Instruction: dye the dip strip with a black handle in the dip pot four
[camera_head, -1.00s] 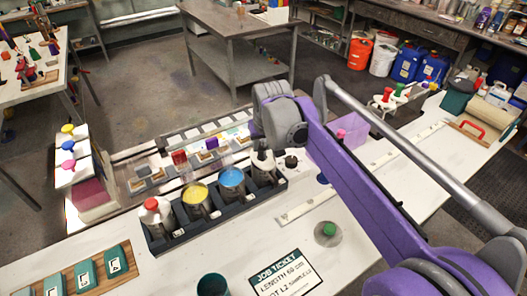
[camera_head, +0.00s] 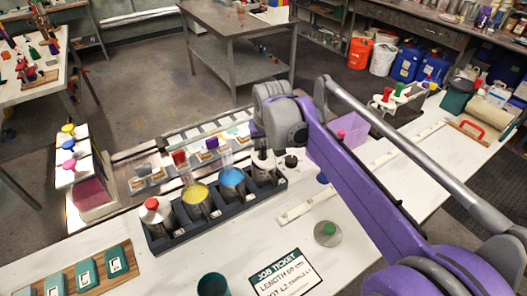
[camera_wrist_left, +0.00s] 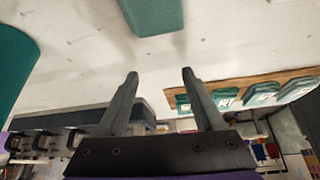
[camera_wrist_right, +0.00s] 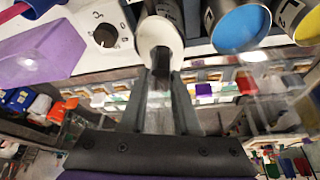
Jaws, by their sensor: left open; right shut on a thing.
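My right gripper (camera_wrist_right: 160,78) is shut on the black handle (camera_wrist_right: 161,62) of a dip strip. In the head view, the right gripper (camera_head: 262,143) is over the rightmost pot (camera_head: 263,168) of the dark rack. This pot has a pale top and shows in the right wrist view (camera_wrist_right: 158,32); the handle is at its mouth. The strip's lower part is hidden. Beside it stand a blue pot (camera_head: 231,180), a yellow pot (camera_head: 195,197) and a pot with a red-knobbed white lid (camera_head: 154,208). My left gripper (camera_wrist_left: 158,78) is open and empty, outside the head view.
A dark pot rack (camera_head: 222,222) runs along the white table. A black-knobbed dial (camera_head: 291,162) sits right of it. A green-knobbed lid (camera_head: 327,234), job ticket (camera_head: 284,275) and teal cup (camera_head: 212,284) lie in front. Teal blocks (camera_head: 86,274) stand on a wooden board at left.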

